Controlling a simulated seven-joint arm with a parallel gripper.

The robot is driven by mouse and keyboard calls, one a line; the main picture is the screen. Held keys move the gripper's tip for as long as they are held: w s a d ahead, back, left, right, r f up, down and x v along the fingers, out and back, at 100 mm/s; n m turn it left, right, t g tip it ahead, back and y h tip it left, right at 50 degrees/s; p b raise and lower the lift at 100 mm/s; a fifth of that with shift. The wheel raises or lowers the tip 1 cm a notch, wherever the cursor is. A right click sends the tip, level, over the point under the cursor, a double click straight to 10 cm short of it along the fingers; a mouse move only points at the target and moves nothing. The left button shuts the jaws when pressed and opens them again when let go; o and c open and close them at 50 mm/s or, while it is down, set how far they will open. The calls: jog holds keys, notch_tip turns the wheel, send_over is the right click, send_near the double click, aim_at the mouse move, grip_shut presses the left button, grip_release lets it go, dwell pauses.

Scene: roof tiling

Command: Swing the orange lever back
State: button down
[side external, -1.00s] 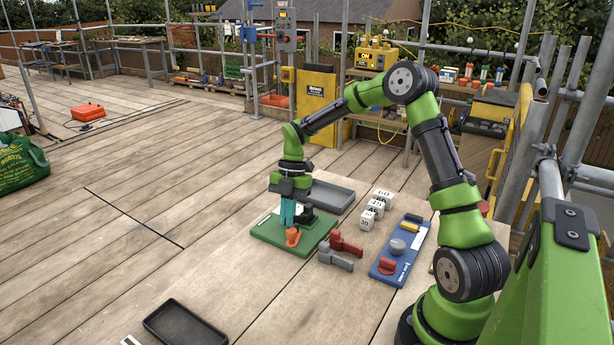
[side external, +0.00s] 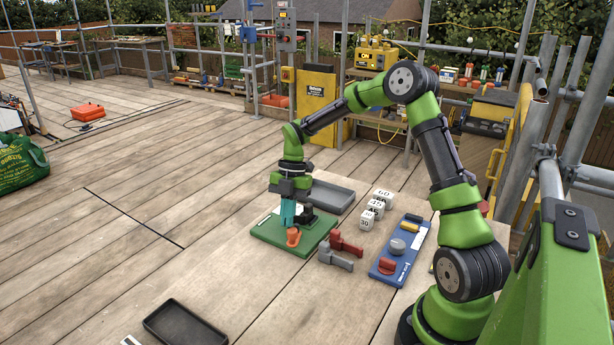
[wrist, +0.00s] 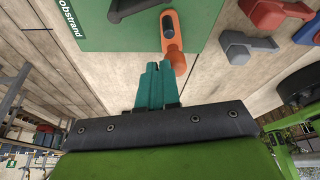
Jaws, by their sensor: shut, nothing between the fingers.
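The orange lever (side external: 293,238) stands near the front edge of the green board (side external: 272,240). In the wrist view the orange lever (wrist: 172,38) lies across the edge of the green board (wrist: 135,40), its rounded end over the planks. My gripper (side external: 288,219) points down over the board, right beside the lever. In the wrist view the teal fingers of my gripper (wrist: 158,66) are together with nothing between them, their tips close to the lever's rounded end. I cannot tell whether they touch it. A dark clamp-like part (wrist: 135,8) also sits on the board.
Further right is a blue board (side external: 388,266) with several pieces. White number blocks (side external: 372,208) and a grey tray (side external: 331,195) stand behind. A black tray (side external: 184,325) lies in front.

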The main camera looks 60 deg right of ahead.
jog(key=w, duration=0.1)
jog(key=w+d, duration=0.1)
jog(key=w, duration=0.1)
jog(key=shift+w, duration=0.15)
jog(key=w+d+r, duration=0.2)
jog(key=w+r, duration=0.1)
jog(key=r, duration=0.6)
jog(key=shift+w+r, duration=0.25)
jog(key=shift+r, duration=0.1)
jog(key=s+d+r+m+t+h, duration=0.15)
jog(key=s+r+m, duration=0.3)
jog(key=s, duration=0.45)
jog(key=s+a+f+m+t, duration=0.1)
jog(key=s+f+m+t, duration=0.2)
jog(key=s+m, duration=0.4)
jog(key=f+m, duration=0.1)
jog(key=m, duration=0.3)
jog(key=shift+a+f+m+h, duration=0.2)
jog(key=shift+f+m+h, duration=0.1)
jog(key=shift+m+h, duration=0.05)
